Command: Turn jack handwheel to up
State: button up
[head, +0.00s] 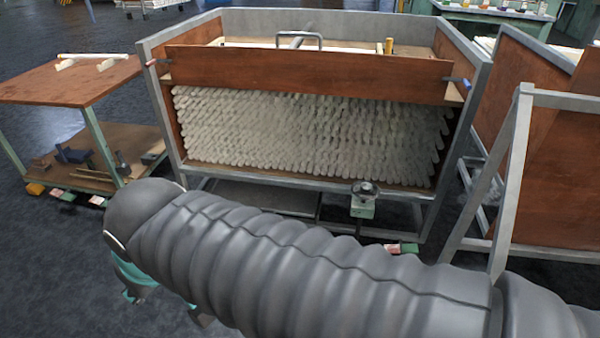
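The jack handwheel (366,190) is a small dark round wheel on top of a pale green jack body (362,208). It is at the front lower edge of a large metal-framed crate, right of the middle in the head view. The wheel's setting cannot be read at this size. My arm, in a ribbed dark grey sleeve, crosses the foreground and hides the floor below the jack. A part of my gripper (140,284) shows under the arm's left end, at lower left, well apart from the handwheel. Its fingers are mostly hidden.
The crate (315,82) has a wooden front panel and holds many stacked glass tubes (310,135). A wooden cart (70,82) stands at left with tools on its lower shelf. A grey A-frame rack (515,110) stands close at right.

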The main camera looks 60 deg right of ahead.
aim_at(365, 190)
jog(key=u, duration=0.75)
jog(key=i, duration=0.5)
jog(key=z, duration=2.6)
